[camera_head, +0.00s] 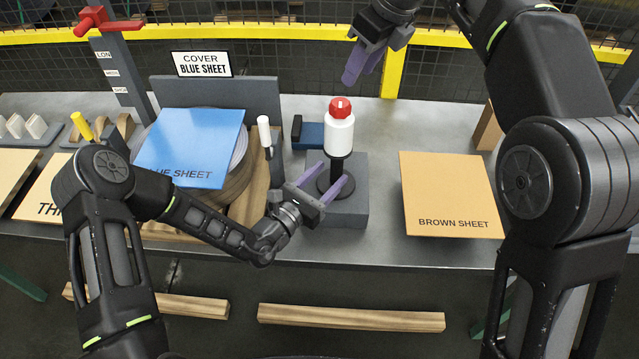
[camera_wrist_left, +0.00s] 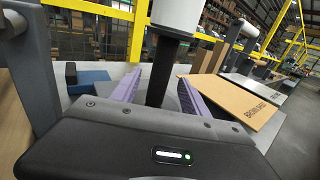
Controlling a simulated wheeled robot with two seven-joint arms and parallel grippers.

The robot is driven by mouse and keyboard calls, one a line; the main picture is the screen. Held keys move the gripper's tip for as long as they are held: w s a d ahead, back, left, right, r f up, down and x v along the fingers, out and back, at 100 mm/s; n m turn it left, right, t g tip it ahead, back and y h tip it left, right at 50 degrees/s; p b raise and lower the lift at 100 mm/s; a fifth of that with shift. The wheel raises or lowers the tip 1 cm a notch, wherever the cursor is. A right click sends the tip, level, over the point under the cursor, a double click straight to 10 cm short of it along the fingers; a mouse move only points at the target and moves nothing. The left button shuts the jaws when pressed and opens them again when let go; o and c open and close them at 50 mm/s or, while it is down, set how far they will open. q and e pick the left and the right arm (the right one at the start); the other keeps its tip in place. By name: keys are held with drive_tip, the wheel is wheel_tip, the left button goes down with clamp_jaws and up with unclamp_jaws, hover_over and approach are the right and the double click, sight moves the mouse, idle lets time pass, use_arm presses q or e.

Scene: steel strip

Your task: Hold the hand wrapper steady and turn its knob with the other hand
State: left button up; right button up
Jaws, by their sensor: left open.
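The hand wrapper (camera_head: 339,136) stands upright on a grey block (camera_head: 346,212). It has a white roll-like body, a red knob (camera_head: 340,107) on top and a black handle (camera_head: 336,172) below. In the left wrist view the black handle (camera_wrist_left: 160,72) rises between my purple fingers, and the white body is cut off at the top; the knob is out of that view. My left gripper (camera_head: 329,181) is open, its fingers on either side of the handle with visible gaps. My right gripper (camera_head: 360,66) is empty above and behind the knob, apart from it; its finger gap is unclear.
A blue sheet (camera_head: 192,140) lies on a coil at the left, beside a white-topped upright handle (camera_head: 264,131). A small blue block (camera_head: 310,133) sits behind the wrapper's base. A brown sheet (camera_head: 446,190) lies at the right. Bare steel table shows between wrapper and brown sheet.

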sight(333, 172)
use_arm(q)
drive_tip(key=shift+x, duration=2.1)
drive_tip(key=shift+c, duration=0.2)
clamp_jaws()
drive_tip(key=c, duration=0.5)
unclamp_jaws()
clamp_jaws()
drive_tip(key=shift+f, duration=0.1)
idle(0.9)
